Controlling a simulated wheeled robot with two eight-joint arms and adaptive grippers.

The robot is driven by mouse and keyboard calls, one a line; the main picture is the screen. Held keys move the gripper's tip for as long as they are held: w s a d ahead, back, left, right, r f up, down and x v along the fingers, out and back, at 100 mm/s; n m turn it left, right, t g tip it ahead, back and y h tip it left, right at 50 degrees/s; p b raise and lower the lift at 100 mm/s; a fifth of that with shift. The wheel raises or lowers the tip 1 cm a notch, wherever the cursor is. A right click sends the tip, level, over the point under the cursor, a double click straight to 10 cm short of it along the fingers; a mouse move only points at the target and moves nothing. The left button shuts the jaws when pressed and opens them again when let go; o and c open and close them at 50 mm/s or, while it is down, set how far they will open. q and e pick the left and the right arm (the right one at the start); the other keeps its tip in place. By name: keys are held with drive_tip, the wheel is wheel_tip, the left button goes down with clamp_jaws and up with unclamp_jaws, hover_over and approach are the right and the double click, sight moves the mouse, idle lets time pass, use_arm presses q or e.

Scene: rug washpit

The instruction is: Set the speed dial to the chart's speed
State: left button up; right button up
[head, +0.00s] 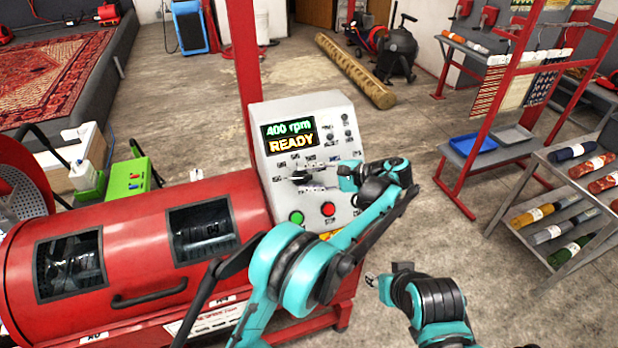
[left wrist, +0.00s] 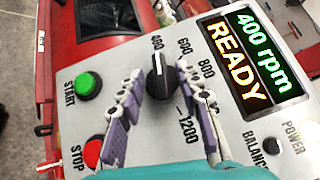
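The speed dial (left wrist: 160,82) is a black knob on the grey control panel (left wrist: 100,128), ringed by marks including 400, 600, 800 and 1200. Its pale pointer line faces about the 400 mark. The display (left wrist: 250,55) reads 400 rpm READY; it also shows in the head view (head: 289,136). My left gripper (head: 328,179) is at the panel. In the left wrist view its two fingers (left wrist: 163,82) stand apart, one on each side of the dial; contact is unclear. My right gripper (head: 373,283) is low in the head view, away from the panel. I cannot make out a speed chart.
A green START button (left wrist: 88,85) and a red STOP button (left wrist: 92,152) lie close to my left fingers. The red drum machine (head: 140,250) fills the lower left. The floor beyond the panel is mostly clear.

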use_arm(q)
drive_tip(key=v, duration=1.2)
drive_tip(key=s+a+r+n+g+h, duration=0.1)
drive_tip(key=s+a+n+h, duration=0.15)
drive_tip(key=a, duration=0.85)
drive_tip(key=s+a+r+n+h, duration=0.15)
drive_tip(key=s+a+h, duration=0.25)
drive_tip(key=a, duration=0.8)
drive_tip(key=s+a+f+n+t+h, duration=0.1)
drive_tip(key=s+a+f+n+h, duration=0.1)
drive_tip(key=s, duration=0.4)
drive_tip(key=s+a+f+n+t+h, duration=0.1)
drive_tip(key=s+a+f+n+h, duration=0.1)
drive_tip(key=s, duration=0.4)
drive_tip(key=s+a+f+n+t+h+b, duration=0.1)
drive_tip(key=s+a+f+n+h, duration=0.1)
drive_tip(key=s+f, duration=0.4)
drive_tip(key=shift+s+a+n, duration=0.6)
drive_tip(key=shift+a+n, duration=0.1)
